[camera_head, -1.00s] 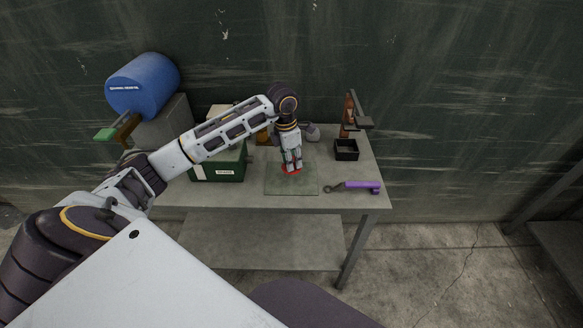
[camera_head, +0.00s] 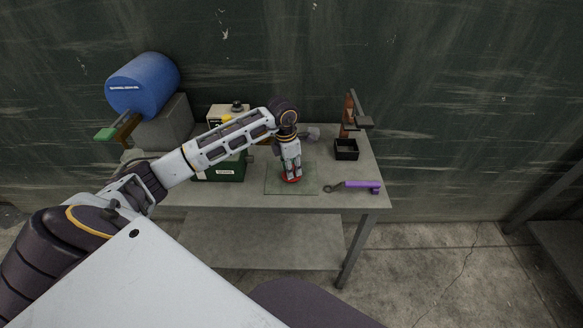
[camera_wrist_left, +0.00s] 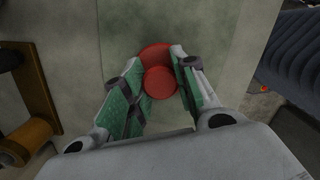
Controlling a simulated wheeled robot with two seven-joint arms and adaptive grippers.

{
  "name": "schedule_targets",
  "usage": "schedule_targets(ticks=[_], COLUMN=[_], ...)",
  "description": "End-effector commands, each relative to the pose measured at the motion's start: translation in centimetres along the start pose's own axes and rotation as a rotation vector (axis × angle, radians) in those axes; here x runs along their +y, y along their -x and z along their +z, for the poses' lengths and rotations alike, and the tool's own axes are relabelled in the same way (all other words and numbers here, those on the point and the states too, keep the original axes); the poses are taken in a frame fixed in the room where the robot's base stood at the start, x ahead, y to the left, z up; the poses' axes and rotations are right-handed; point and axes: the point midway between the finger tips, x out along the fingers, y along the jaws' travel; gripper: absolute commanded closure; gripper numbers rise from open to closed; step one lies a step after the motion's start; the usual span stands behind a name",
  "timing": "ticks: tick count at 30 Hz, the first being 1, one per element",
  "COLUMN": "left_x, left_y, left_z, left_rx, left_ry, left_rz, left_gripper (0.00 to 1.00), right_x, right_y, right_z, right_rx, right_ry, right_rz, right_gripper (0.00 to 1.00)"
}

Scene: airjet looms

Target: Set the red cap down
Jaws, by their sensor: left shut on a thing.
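The red cap (camera_head: 291,179) is between the fingertips of my left gripper (camera_head: 290,175), low over the green mat (camera_head: 275,185) on the table. In the left wrist view the red cap (camera_wrist_left: 159,79) shows as a wide red disc with a smaller round knob. My left gripper (camera_wrist_left: 155,85) is shut on it, a green-padded finger on each side. I cannot tell whether the cap touches the mat. My right gripper is not in view.
A purple-handled tool (camera_head: 360,186) lies right of the mat. A black open box (camera_head: 346,149) stands behind it. A green box (camera_head: 222,170) stands left of the mat. A blue cylinder (camera_head: 143,84) is at the back left. The table's front edge is clear.

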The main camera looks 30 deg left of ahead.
Motion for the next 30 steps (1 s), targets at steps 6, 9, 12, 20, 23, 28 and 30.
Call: schedule_targets(ticks=[6,9,12,20,23,28,30], left_x=[0.0,0.0,0.0,0.0,0.1,0.1,0.1], left_y=[-0.1,-0.1,-0.1,0.1,0.6,2.4,3.3], left_z=[0.0,0.0,0.0,0.0,0.1,0.1,0.1], left_rx=[0.0,0.0,0.0,0.0,-0.002,-0.002,-0.002], left_ry=[0.0,0.0,0.0,0.0,0.0,-0.001,-0.001], left_rz=[0.0,0.0,0.0,0.0,0.001,0.003,0.002], left_gripper=[0.5,0.5,0.5,0.5,0.5,0.5,0.5], right_x=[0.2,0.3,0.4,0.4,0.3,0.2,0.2], right_y=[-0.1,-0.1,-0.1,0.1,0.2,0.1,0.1], right_z=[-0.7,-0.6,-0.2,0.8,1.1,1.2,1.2], right_rx=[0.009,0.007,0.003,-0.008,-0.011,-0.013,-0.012], right_ry=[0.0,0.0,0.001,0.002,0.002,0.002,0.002], right_rz=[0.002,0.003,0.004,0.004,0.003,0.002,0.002], right_gripper=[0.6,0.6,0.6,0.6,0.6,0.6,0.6])
